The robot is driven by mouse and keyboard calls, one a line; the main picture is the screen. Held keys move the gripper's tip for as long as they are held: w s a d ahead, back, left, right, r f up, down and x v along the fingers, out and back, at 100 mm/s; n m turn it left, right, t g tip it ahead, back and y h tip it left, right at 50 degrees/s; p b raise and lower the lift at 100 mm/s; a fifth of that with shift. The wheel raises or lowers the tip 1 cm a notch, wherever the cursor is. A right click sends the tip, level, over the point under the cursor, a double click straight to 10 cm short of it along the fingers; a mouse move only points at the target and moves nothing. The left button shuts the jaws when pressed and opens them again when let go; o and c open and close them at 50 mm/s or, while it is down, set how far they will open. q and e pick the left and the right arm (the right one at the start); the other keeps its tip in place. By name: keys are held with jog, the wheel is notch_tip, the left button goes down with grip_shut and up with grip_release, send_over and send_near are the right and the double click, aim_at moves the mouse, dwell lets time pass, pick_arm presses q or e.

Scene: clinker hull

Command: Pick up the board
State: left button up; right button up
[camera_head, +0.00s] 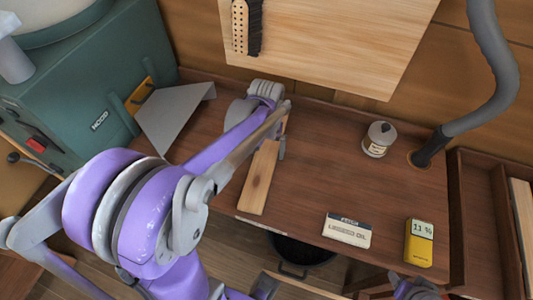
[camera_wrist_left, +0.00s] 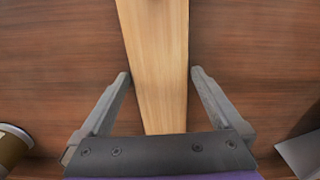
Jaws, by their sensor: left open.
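The board (camera_head: 259,182) is a narrow strip of light wood lying on the brown bench top. In the left wrist view the board (camera_wrist_left: 158,45) runs from the top edge down between the two fingers. My left gripper (camera_head: 273,146) is over the far end of the board in the head view, partly hidden by its own arm. In the left wrist view my left gripper (camera_wrist_left: 160,76) is open, with a finger on each side of the board and a gap on both sides. My right gripper does not show clearly.
A green machine (camera_head: 85,85) stands at the left. A small jar (camera_head: 379,139), a linseed oil tin (camera_head: 347,230) and a yellow meter (camera_head: 419,243) are on the right of the bench. A grey hose (camera_head: 490,90) comes down at the right. The bench centre is clear.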

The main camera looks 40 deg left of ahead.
pick_arm(q)
jog(key=shift+c, duration=0.3)
jog(key=shift+r, duration=0.1)
jog(key=c, duration=1.3)
